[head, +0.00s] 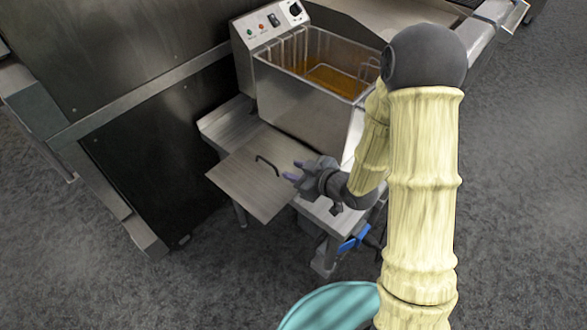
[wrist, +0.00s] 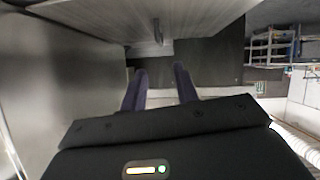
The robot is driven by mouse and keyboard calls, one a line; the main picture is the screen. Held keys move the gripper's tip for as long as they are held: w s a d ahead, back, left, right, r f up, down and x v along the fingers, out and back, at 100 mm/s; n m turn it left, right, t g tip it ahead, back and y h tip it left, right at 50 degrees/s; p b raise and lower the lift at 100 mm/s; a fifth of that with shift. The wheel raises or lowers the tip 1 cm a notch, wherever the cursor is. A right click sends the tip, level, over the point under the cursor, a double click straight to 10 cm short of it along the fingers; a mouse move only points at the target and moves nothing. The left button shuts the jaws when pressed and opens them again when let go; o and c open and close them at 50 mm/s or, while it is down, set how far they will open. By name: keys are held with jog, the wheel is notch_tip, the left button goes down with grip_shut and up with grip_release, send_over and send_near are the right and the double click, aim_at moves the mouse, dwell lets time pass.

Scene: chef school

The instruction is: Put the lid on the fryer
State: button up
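The fryer (head: 305,105) is a steel box with an open top; amber oil and a wire basket show inside. The lid (head: 238,178) is a flat steel plate lying in front of the fryer, partly past the edge of the steel stand. Its dark bar handle (head: 267,163) stands up near its middle. My gripper (head: 292,171) is open and empty, just right of the handle, its fingers pointing at it. In the wrist view the two dark fingers (wrist: 160,68) are spread apart, and the handle (wrist: 158,32) shows beyond them, apart from them.
The steel stand (head: 228,122) carries the fryer. A dark-fronted steel unit (head: 150,135) stands close on the left. A control box (head: 270,25) rises at the fryer's back. A teal round object (head: 330,307) is at the bottom. Open grey floor lies on the right.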

jog(key=shift+w, duration=0.1)
dwell(0.5)
jog(key=shift+w+d+h, duration=0.1)
jog(key=shift+d+h, duration=0.2)
jog(key=shift+d, duration=0.05)
jog(key=s+d+r+m+g+h, duration=0.1)
jog(key=s+d+r+m+h, duration=0.15)
jog(key=d+m+h, duration=0.6)
jog(key=s+d+r+m+g, duration=0.3)
jog(key=s+d, duration=0.4)
jog(key=s, duration=0.4)
jog(key=shift+d+r+g, duration=0.4)
jog(key=shift+r+g, duration=0.45)
jog(key=shift+g, duration=0.05)
jog(key=shift+o, duration=0.4)
jog(key=shift+d, duration=0.15)
